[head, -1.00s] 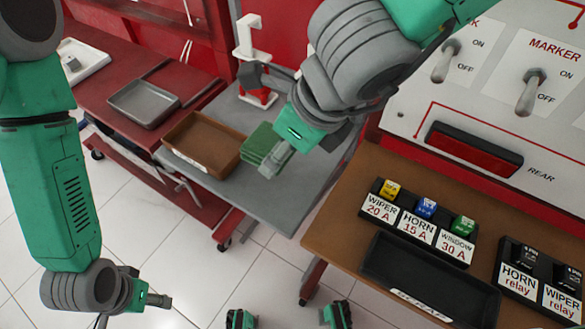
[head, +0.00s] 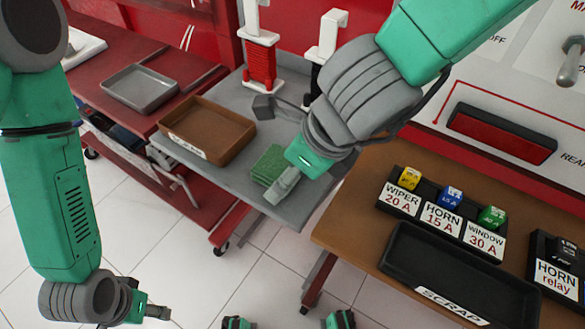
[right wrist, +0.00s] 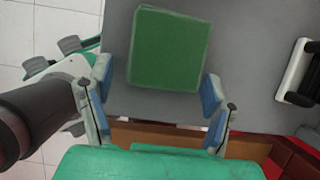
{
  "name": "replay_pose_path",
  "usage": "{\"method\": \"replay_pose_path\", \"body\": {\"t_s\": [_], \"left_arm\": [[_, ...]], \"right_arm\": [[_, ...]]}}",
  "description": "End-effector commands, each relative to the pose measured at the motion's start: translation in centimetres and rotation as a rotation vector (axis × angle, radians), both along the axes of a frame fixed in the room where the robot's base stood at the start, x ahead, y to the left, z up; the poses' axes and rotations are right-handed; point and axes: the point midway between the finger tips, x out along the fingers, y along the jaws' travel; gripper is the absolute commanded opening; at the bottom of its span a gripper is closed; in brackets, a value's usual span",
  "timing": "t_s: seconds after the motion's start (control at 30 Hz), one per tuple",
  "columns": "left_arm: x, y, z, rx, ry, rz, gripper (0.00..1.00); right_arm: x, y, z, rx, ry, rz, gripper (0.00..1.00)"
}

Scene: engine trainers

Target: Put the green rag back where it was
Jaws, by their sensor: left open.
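The green rag (head: 268,165), a folded square pad, lies on the grey table (head: 226,178), right of the brown tray. My right gripper (head: 276,148) is over it in the head view, one finger near its right edge. In the right wrist view the rag (right wrist: 168,50) shows ahead of and between the spread blue-padded fingers (right wrist: 157,92), with a gap on each side. That gripper is open and holds nothing. My left gripper (head: 150,311) is open and empty, low at the left over the floor.
The brown tray (head: 230,149) stands close left of the rag. A grey metal tray (head: 140,90) sits on the red bench. Red and white fixtures (head: 260,60) stand behind. A brown table with the black scrap tray (head: 458,287) and fuses is at the right.

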Motion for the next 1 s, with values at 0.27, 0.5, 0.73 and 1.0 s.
{"method": "replay_pose_path", "body": {"t_s": [0.27, 0.5, 0.73, 1.0], "left_arm": [[0.0, 0.0, 0.1, 0.000, 0.000, -0.001, 0.58], [0.0, 0.0, 2.1, -0.001, 0.000, -0.001, 0.58], [0.0, 0.0, 5.0, 0.000, 0.000, -0.001, 0.58], [0.0, 0.0, 6.7, 0.000, 0.000, -0.001, 0.58]], "right_arm": [[0.0, -0.3, 0.2, 0.005, 0.000, -0.003, 0.78], [-0.7, -1.0, 3.5, 0.002, -0.003, -0.002, 0.78], [-1.8, -2.6, 8.2, 0.002, -0.003, -0.003, 0.78], [-2.6, -3.9, 11.0, 0.004, 0.000, -0.005, 0.78]]}}
